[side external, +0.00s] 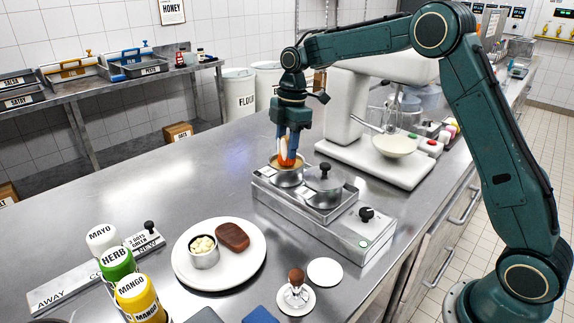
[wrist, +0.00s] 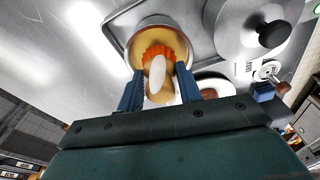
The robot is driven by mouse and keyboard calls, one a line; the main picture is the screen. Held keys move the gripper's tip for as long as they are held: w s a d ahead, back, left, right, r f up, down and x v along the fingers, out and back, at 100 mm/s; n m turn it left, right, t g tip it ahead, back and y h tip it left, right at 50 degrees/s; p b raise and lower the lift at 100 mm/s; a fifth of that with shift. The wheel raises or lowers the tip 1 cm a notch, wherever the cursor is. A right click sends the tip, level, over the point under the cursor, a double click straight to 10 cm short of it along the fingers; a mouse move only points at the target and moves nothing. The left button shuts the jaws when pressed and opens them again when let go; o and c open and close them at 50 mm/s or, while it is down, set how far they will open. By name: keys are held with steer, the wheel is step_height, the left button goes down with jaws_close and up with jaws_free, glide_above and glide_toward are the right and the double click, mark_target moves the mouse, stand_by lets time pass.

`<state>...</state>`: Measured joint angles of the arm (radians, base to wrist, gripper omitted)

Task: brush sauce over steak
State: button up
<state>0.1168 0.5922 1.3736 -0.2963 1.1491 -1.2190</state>
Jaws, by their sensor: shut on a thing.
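My gripper (side external: 288,150) is shut on a brush (side external: 284,150) with an orange head and a pale handle, held over an open round sauce pot (side external: 288,177). In the wrist view the brush (wrist: 158,66) sits between the blue fingers, its orange end at the yellow-brown sauce (wrist: 137,44) in the pot. I cannot tell how deep the bristles are. The steak (side external: 232,236) is a brown slab on the white plate (side external: 219,278), beside a small metal cup (side external: 204,252) of pale pieces.
A lidded pot (side external: 325,183) stands right beside the sauce pot in the metal warmer (side external: 330,225). A white mixer (side external: 370,110) stands behind. Mayo, herb and mango bottles (side external: 118,268) stand front left. A small stand with a brown ball (side external: 296,290) is in front.

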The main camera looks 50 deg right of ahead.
mark_target(285, 138)
steer(key=shift+f, duration=0.65)
stand_by(2.0)
steer(key=shift+r, duration=3.65)
steer(key=s+m, duration=0.1)
steer(key=m, duration=0.1)
steer(key=a+r+m, duration=0.1)
steer(key=shift+s+r+m, duration=0.3)
steer(key=shift+s+m, duration=0.05)
steer(key=shift+m, duration=0.05)
steer(key=s+a+r+m+t+h, duration=0.1)
steer(key=s+r+m, duration=0.2)
steer(key=m, duration=0.9)
steer(key=shift+s+r, duration=0.2)
steer(key=shift+s, duration=1.65)
steer(key=shift+a, duration=0.1)
